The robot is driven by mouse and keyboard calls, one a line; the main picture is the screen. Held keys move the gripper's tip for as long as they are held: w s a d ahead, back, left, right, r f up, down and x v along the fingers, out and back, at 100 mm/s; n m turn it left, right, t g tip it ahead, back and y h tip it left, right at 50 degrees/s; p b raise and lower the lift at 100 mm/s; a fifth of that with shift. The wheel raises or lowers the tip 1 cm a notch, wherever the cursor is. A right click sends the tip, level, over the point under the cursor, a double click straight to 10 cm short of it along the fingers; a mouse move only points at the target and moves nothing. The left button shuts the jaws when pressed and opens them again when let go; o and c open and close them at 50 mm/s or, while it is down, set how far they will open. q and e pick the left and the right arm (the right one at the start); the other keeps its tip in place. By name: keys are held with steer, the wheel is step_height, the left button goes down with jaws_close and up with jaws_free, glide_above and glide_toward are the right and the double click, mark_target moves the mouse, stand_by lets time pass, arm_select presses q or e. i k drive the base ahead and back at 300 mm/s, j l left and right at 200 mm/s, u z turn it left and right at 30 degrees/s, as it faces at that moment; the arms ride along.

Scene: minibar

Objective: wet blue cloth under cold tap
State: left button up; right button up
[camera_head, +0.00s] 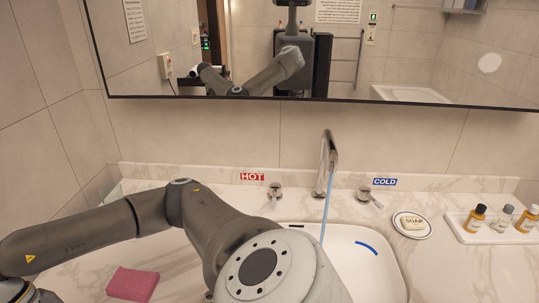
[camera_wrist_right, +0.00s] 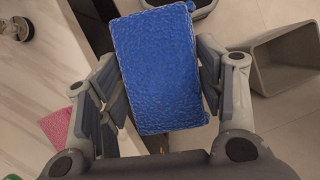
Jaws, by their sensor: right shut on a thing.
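The blue cloth (camera_wrist_right: 155,68) is seen only in the right wrist view, as a flat textured rectangle. My right gripper (camera_wrist_right: 158,75) is shut on it, with a finger at each long side. The tap (camera_head: 329,160) stands behind the white sink (camera_head: 385,277), and a thin pale blue stream (camera_head: 325,208) runs down from it. The cold handle (camera_head: 370,197) is right of the tap, under the COLD sign (camera_head: 384,182). The hot handle (camera_head: 274,194) is on the left. My arm hides the sink's left part. My left gripper is not in view.
A pink cloth (camera_head: 133,284) lies on the marble counter (camera_head: 85,240), left of the sink. A soap dish (camera_head: 412,234) and a tray of small bottles (camera_head: 482,238) stand at right. A grey bin (camera_wrist_right: 282,62) is beside my right gripper. A mirror hangs above.

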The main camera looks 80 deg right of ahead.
mark_target(364, 193)
steer(key=i+j+z, duration=0.1)
steer(key=i+z, duration=0.2)
steer(key=i, duration=0.15)
steer(key=z, duration=2.1)
